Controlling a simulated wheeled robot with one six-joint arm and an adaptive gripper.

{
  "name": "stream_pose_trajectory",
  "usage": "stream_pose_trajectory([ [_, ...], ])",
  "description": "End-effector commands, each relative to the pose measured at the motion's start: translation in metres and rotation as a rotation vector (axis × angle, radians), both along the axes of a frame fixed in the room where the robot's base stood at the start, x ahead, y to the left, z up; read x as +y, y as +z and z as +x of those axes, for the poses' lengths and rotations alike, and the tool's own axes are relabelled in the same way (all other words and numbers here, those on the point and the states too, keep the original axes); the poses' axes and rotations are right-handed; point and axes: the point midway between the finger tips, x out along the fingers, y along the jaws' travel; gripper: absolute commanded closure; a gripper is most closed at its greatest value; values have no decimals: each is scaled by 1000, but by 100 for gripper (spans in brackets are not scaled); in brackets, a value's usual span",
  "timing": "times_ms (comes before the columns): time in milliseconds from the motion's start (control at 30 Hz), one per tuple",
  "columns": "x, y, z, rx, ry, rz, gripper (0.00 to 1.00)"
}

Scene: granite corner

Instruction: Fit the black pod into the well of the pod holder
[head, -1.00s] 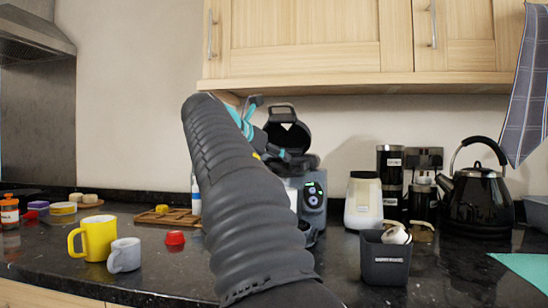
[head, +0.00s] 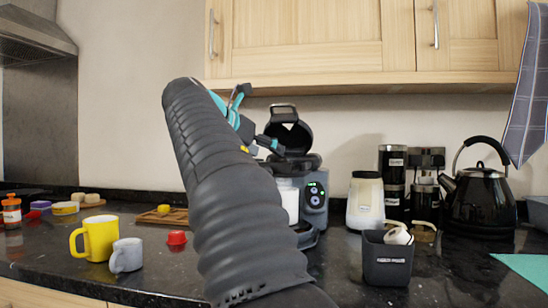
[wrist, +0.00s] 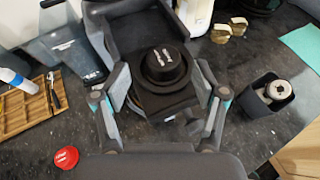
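The black pod (wrist: 163,62) with pale lettering shows in the wrist view, lying flat on the dark pod holder (wrist: 163,104) of the coffee machine. How deep it sits in the well I cannot tell. My gripper (wrist: 161,78) is open above the machine, one finger either side of the pod, with gaps between fingers and pod. In the head view my gripper (head: 262,142) is in front of the raised lid of the coffee machine (head: 314,192). The pod is not visible there, and my arm hides part of the machine.
A red pod (head: 176,238) lies on the counter left of my arm. Yellow (head: 100,238) and grey (head: 127,255) mugs stand further left. A dark bin (head: 385,266) stands right of the machine, with a white jar (head: 364,200) and black kettle (head: 478,202) behind.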

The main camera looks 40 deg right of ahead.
Motion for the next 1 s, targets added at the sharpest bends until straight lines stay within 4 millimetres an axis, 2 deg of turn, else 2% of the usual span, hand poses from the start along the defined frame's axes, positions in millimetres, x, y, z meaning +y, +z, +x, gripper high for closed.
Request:
stream_pose_trajectory([
  [33, 11, 5, -1, -2, 5, -1, 30],
  [200, 41, 18, -9, -2, 5, -1, 30],
  [400, 62, 27, -14, -2, 2, -1, 30],
  [600, 68, 30, -16, -1, 0, -2, 30],
  [1000, 68, 30, -16, -1, 0, -2, 30],
])
